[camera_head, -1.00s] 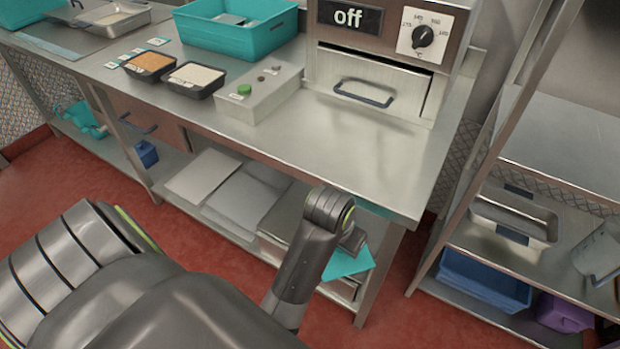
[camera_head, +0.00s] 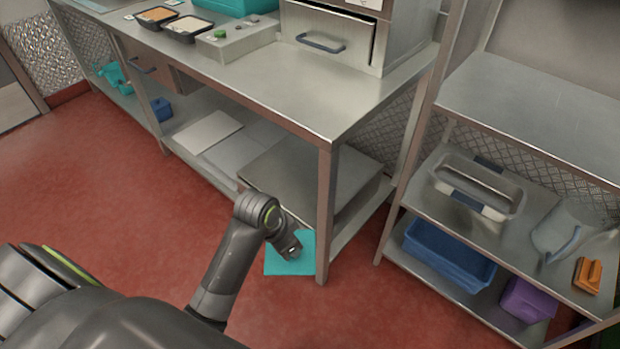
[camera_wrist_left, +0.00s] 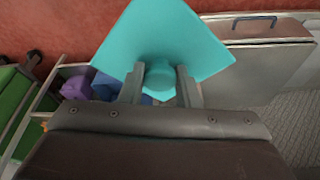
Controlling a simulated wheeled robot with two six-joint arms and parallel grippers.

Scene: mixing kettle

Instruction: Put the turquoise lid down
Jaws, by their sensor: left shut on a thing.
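The turquoise lid (camera_head: 290,264) is a flat square panel with a round knob. In the head view it hangs over the red floor, just in front of the steel table's right front leg. My left gripper (camera_head: 291,250) is above it, with the arm reaching in from the lower left. In the left wrist view the lid (camera_wrist_left: 168,40) fills the upper middle, and the fingers of my left gripper (camera_wrist_left: 160,85) are shut on its knob. The lid's far edge is partly cut off in that view. My right gripper is not in view.
The steel table (camera_head: 250,85) has a clear front top and a lower shelf with flat sheets (camera_head: 240,150). A rack to the right holds a metal pan (camera_head: 480,185), a blue bin (camera_head: 450,255), a purple bin (camera_head: 527,298) and an orange item (camera_head: 588,275). Its upper shelf (camera_head: 530,110) is bare.

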